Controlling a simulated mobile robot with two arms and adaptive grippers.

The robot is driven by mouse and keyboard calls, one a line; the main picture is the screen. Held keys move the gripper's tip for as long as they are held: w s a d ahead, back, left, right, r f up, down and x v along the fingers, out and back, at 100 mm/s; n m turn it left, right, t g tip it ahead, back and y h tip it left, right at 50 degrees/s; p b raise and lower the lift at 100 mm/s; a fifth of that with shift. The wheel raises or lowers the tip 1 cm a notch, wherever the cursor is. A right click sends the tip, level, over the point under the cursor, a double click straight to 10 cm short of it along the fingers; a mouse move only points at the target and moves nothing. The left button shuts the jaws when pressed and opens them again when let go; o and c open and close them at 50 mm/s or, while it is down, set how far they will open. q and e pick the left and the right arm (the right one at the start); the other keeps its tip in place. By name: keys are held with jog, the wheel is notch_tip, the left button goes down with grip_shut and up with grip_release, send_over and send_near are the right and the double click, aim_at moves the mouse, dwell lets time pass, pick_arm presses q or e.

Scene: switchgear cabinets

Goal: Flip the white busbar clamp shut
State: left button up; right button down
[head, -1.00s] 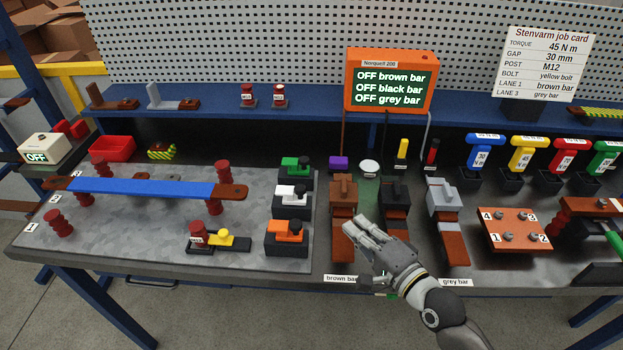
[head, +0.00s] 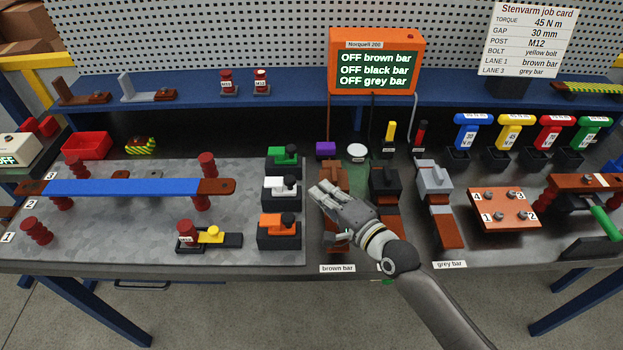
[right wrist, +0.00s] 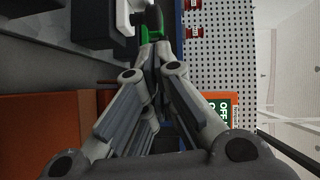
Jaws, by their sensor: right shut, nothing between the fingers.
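The white busbar clamp (head: 281,188) sits on a black base with a black knob, between the green clamp (head: 284,155) and the orange clamp (head: 279,223). My right gripper (head: 318,193) is shut and empty, just right of the white clamp and over the brown bar's holder, apart from the clamp. In the right wrist view its fingers (right wrist: 153,52) point towards the green clamp (right wrist: 150,20). Part of the white clamp (right wrist: 123,18) shows beside it at the top. I cannot tell the exact tilt of the white lever. My left gripper is not in view.
The brown holder (head: 333,172), black holder (head: 384,180) and grey holder (head: 434,176) stand right of the clamps. A blue bar (head: 125,187) lies across red posts at left. The orange display box (head: 377,50) stands behind on the shelf.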

aim_at(281, 185)
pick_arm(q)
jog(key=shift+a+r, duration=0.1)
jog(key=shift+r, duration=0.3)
pick_arm(e)
jog(key=shift+x, duration=2.35)
pick_arm(q)
jog(key=shift+p, duration=0.3)
